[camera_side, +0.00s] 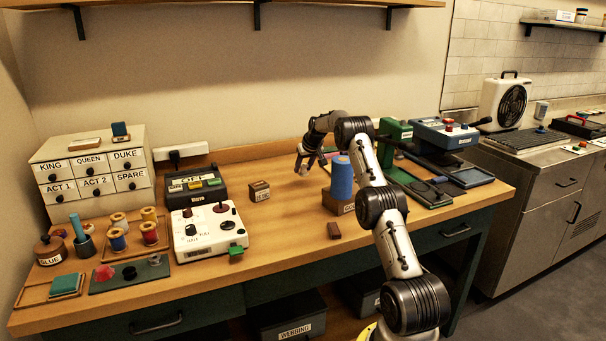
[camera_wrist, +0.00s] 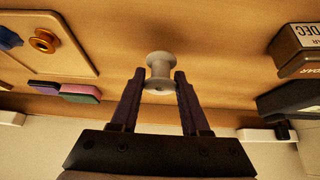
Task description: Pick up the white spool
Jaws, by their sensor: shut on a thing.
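The white spool (camera_wrist: 160,65) is between the two fingertips in the wrist view, with its flanged ends showing. My gripper (camera_wrist: 161,78) is shut on it, one dark finger on each side. In the side view my gripper (camera_side: 307,171) is over the back middle of the wooden table (camera_side: 290,230), fingers pointing down. I cannot make out the spool in the side view. Whether it touches the table or hangs just above it is hard to tell.
A blue cylinder (camera_side: 341,178) on a wooden block stands right of my gripper. A small dark box (camera_side: 259,190) is to its left, and a brown block (camera_side: 334,230) lies in front. Other thread spools (camera_side: 118,238) stand on a tray at left.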

